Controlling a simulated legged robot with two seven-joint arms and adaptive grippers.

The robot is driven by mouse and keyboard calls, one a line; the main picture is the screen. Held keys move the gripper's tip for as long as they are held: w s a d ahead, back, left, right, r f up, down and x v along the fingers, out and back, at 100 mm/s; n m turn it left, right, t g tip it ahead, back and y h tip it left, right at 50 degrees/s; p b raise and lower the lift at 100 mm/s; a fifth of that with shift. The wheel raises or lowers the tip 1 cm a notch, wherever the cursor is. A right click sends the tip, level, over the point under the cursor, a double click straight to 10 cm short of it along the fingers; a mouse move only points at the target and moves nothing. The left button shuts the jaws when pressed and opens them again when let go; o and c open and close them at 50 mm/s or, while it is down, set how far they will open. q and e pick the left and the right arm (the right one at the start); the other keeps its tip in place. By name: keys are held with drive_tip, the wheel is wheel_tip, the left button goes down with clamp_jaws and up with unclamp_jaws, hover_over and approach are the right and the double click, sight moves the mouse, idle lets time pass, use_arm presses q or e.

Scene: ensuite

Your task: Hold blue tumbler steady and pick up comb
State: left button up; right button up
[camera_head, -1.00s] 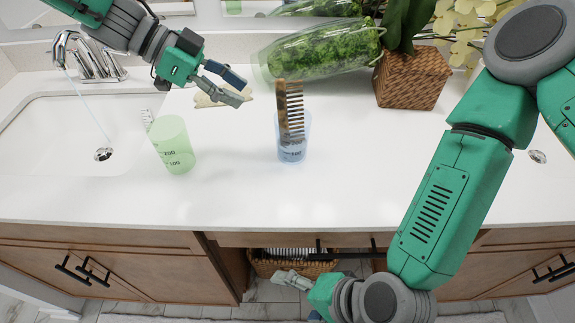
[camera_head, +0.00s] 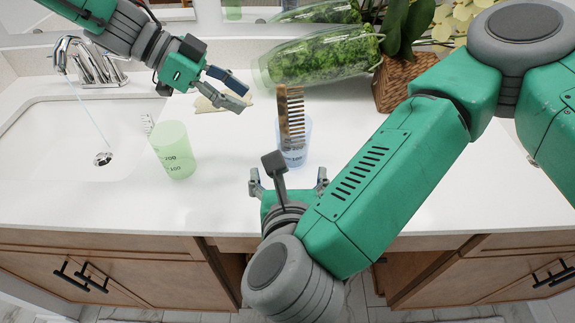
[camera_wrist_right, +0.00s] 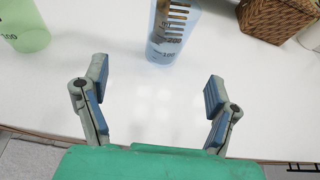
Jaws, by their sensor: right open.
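The blue tumbler (camera_head: 294,152) stands upright on the white counter, with the brown comb (camera_head: 291,112) upright in it, its teeth to the right. In the right wrist view the tumbler (camera_wrist_right: 165,50) and comb (camera_wrist_right: 177,22) stand ahead of the fingers, apart from them. My right gripper (camera_head: 288,180) is at the counter's front edge, just in front of the tumbler, open and empty; its two spread fingers show in the right wrist view (camera_wrist_right: 157,92). My left gripper (camera_head: 239,92) is behind and left of the tumbler, its fingers apart with nothing between them.
A green tumbler (camera_head: 174,150) stands left of the blue one, near the sink (camera_head: 75,140) with running water. A glass vase with greenery (camera_head: 320,58) lies at the back beside a wicker planter (camera_head: 398,84). The counter between the tumblers is clear.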

sight(289, 152)
drive_tip(key=w+f, duration=0.1)
drive_tip(key=w, duration=0.1)
drive_tip(key=w+d, duration=0.1)
drive_tip(key=w, duration=0.1)
drive_tip(key=w+d+f, duration=0.1)
drive_tip(key=w, duration=0.1)
drive_tip(key=shift+w+f, duration=0.2)
drive_tip(key=shift+f, duration=0.1)
drive_tip(key=w, duration=0.1)
drive_tip(key=w+a+f, duration=0.1)
drive_tip(key=w, duration=0.1)
drive_tip(key=w+f, duration=0.1)
drive_tip(key=w, duration=0.1)
drive_tip(key=shift+a, duration=0.4)
drive_tip(key=shift+w+f, duration=0.2)
drive_tip(key=shift+w, duration=0.1)
drive_tip(key=shift+w+d+f, duration=0.1)
drive_tip(key=shift+w+d, duration=0.2)
drive_tip(key=shift+d, duration=0.45)
drive_tip(key=c, duration=0.9)
drive_tip(key=shift+a, duration=0.25)
drive_tip(key=c, duration=0.5)
drive_tip(key=shift+a, duration=0.45)
use_arm(q)
drive_tip(key=shift+d+r, duration=0.1)
drive_tip(key=shift+d, duration=0.7)
use_arm(e)
drive_tip(key=shift+d, duration=0.55)
